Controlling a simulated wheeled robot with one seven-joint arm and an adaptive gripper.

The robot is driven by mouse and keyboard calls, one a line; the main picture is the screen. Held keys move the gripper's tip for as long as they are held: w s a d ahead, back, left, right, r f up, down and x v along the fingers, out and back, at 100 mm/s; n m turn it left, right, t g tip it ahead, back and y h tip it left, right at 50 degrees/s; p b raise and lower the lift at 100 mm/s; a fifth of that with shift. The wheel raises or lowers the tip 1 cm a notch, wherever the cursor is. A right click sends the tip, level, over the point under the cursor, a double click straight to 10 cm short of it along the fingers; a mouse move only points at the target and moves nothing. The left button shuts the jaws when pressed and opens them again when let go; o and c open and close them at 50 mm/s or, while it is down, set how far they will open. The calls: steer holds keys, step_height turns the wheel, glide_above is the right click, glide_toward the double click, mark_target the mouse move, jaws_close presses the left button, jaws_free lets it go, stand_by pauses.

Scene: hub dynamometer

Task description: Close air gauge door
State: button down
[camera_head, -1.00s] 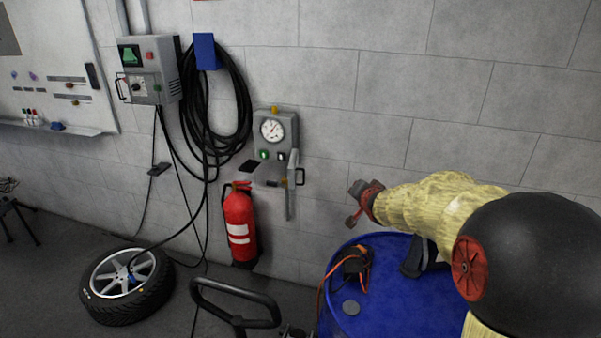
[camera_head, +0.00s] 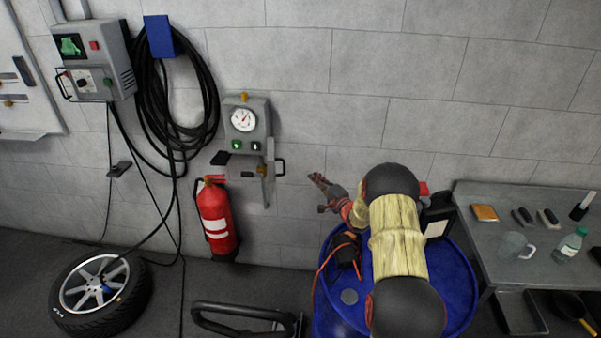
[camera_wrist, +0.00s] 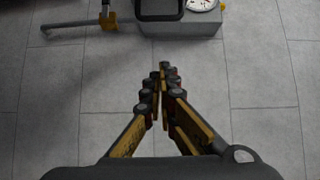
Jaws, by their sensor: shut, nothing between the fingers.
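The grey air gauge box (camera_head: 262,120) is on the wall, with a round white dial facing out. Its door (camera_head: 268,175) stands open, seen nearly edge-on at the lower right of the box. The inside of the box is partly hidden.
A red extinguisher (camera_head: 215,220) stands below the box. A blue drum (camera_head: 455,285) is under my arm, with a cable and dark tool on top. A grey workbench (camera_head: 480,215) with small items is at right. Coiled black hose (camera_head: 205,90) hangs left.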

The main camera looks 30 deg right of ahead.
steer(key=w+a, duration=0.4)
steer(key=w, duration=0.6)
steer(key=shift+a, duration=0.3)
steer(key=shift+a, duration=0.1)
